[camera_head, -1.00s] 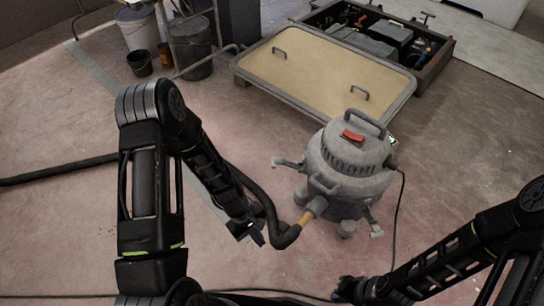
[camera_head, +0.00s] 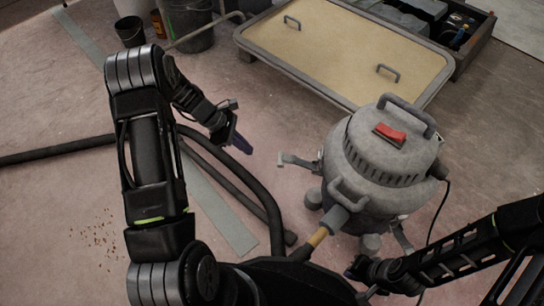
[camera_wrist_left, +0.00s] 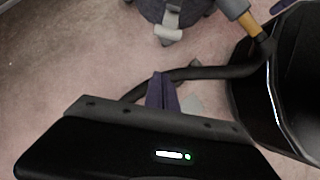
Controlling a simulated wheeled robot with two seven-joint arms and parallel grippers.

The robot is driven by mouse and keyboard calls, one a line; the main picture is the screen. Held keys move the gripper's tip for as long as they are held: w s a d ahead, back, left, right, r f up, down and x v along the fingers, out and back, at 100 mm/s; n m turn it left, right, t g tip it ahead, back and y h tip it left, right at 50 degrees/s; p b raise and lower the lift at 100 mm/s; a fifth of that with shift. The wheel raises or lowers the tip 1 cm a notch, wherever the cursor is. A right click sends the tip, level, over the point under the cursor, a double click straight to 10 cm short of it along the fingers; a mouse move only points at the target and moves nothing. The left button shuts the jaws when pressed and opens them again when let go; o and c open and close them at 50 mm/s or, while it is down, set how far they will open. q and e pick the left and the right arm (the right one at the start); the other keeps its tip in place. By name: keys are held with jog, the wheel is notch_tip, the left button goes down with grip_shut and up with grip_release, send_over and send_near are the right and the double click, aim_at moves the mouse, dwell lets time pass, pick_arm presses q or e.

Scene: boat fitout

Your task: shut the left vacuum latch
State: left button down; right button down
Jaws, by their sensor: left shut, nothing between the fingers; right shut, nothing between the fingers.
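The grey shop vacuum (camera_head: 375,165) stands upright on the floor right of centre, with a red switch on its lid. The left vacuum latch (camera_head: 297,161) is a small grey lever sticking out from its left side, swung away from the body. Another grey lever (camera_head: 403,237) stands out low at the front right. My left gripper (camera_head: 240,144) is shut and empty, left of the left latch with a gap between. In the left wrist view, its purple fingers (camera_wrist_left: 161,93) are together below a grey lever (camera_wrist_left: 168,34). My right gripper (camera_head: 362,276) is shut near the vacuum's front base.
A dark hose (camera_head: 245,190) lies on the floor below my left gripper. A tan-ended hose fitting (camera_head: 319,236) joins the vacuum's front. A framed tan panel (camera_head: 345,45) lies behind it. Buckets (camera_head: 190,25) stand at the back left. Open floor lies between my left gripper and the vacuum.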

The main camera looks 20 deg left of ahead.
pick_arm(q)
jog(key=shift+d+f, duration=0.1)
jog(key=shift+f, duration=0.05)
jog(key=b+x, duration=0.5)
jog(key=x, duration=0.6)
jog(key=r, duration=0.1)
jog(key=d+r, duration=0.1)
jog(key=r, duration=0.2)
jog(key=shift+w+d+r, duration=0.1)
jog(key=shift+w+d, duration=0.15)
